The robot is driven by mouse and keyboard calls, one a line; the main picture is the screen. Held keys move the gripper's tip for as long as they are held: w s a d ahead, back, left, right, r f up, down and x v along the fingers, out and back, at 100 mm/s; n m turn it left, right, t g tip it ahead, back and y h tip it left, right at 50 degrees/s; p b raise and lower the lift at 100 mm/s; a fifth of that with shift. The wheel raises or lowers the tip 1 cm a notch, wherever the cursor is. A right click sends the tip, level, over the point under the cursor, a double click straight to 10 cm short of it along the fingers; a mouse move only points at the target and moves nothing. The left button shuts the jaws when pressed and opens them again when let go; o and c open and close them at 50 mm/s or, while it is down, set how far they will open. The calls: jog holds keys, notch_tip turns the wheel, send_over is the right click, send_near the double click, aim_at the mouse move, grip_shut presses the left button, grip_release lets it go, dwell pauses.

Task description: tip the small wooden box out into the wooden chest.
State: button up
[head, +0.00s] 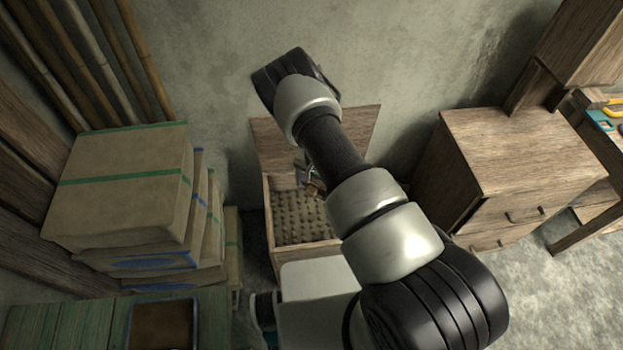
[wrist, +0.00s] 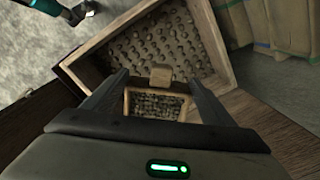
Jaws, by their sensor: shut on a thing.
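The wooden chest (head: 268,222) stands against the wall with its lid (head: 357,122) raised. Its floor shows rows of round, bumpy brown things. The chest also fills the upper middle of the wrist view (wrist: 213,45). My gripper (head: 309,176) is over the chest's inside, near the lid side, partly hidden by my arm. In the wrist view my gripper (wrist: 158,80) is shut on the small wooden box (wrist: 160,76), which sits between the fingers. The box (head: 315,189) is small and mostly hidden in the head view. Small greyish pieces show inside it in the wrist view.
Stacked cartons (head: 120,185) stand left of the chest, with a green bench (head: 60,325) in front of them. A wooden drawer cabinet (head: 510,150) stands to the right. Bamboo poles (head: 100,60) lean at the upper left.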

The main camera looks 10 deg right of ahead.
jog(key=shift+s+d+r+y+p, duration=0.2)
jog(key=shift+r+y+p, duration=0.1)
jog(key=shift+p, duration=0.1)
jog(key=shift+d+f+t+b, duration=0.15)
jog(key=shift+f+t+b, duration=0.15)
jog(key=shift+f+b, duration=0.25)
jog(key=shift+f+y+b, duration=0.2)
jog(key=shift+y+b, duration=0.2)
jog(key=shift+b, duration=0.05)
jog(key=shift+d+t+b, duration=0.1)
jog(key=shift+t+b, duration=0.3)
jog(key=shift+y+b, duration=0.3)
jog(key=shift+b, duration=0.55)
jog(key=shift+b, duration=0.8)
jog(key=t+y+b, duration=0.1)
jog(key=b, duration=0.9)
jog(key=shift+s+d+f+t+y, duration=0.25)
jog(key=shift+s+f+t+y, duration=0.05)
jog(key=shift+s+t+y, duration=0.1)
